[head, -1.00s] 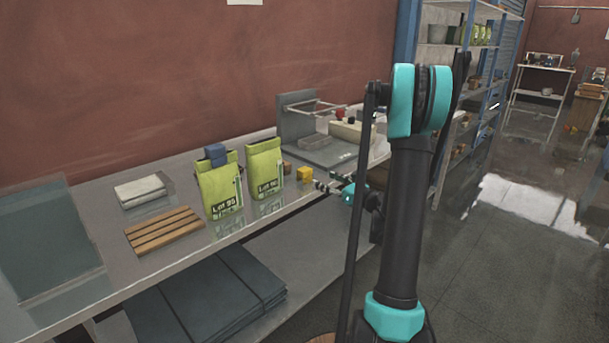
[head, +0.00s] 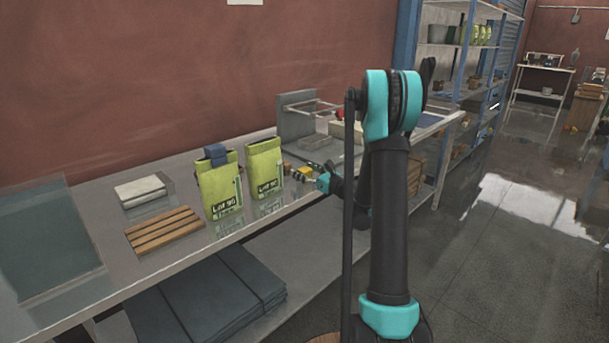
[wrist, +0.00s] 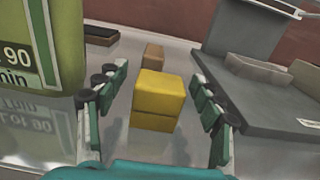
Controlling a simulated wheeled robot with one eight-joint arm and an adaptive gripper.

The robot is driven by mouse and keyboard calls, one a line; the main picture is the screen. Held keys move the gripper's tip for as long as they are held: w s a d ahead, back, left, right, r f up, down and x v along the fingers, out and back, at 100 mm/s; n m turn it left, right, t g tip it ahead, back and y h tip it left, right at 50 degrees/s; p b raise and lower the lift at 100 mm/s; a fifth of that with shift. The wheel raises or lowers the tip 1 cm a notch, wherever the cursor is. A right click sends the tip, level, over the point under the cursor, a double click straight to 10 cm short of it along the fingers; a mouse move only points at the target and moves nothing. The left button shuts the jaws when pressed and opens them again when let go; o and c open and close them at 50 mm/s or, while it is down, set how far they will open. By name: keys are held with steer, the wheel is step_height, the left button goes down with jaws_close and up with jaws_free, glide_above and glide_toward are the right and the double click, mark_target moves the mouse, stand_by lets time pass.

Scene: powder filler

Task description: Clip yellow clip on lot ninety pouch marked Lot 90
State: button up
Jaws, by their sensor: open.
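The yellow clip (wrist: 158,98) is a small block on the grey bench. In the wrist view it sits between the two spread fingers of my gripper (wrist: 157,74), with a gap on each side. In the head view my gripper (head: 311,172) is at the clip (head: 303,174), which is partly covered. A green pouch (head: 265,168) stands upright just left of the clip; its label ends in 90 in the wrist view (wrist: 38,45). No clip shows on its top. Another green pouch (head: 221,187), further left, has a blue clip (head: 216,155) on its top.
A grey machine with a flat base (wrist: 270,110) stands close right of my gripper. A small brown block (wrist: 153,56) lies behind the clip. A wooden slatted rack (head: 165,232) and a pale folded cloth (head: 140,191) lie at the bench's left.

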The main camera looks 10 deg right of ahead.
mark_target(305, 169)
steer(key=shift+c, duration=0.3)
steer(key=c, duration=1.1)
steer(key=shift+r, duration=0.1)
step_height(305, 169, up, 20)
steer(key=shift+f, duration=0.1)
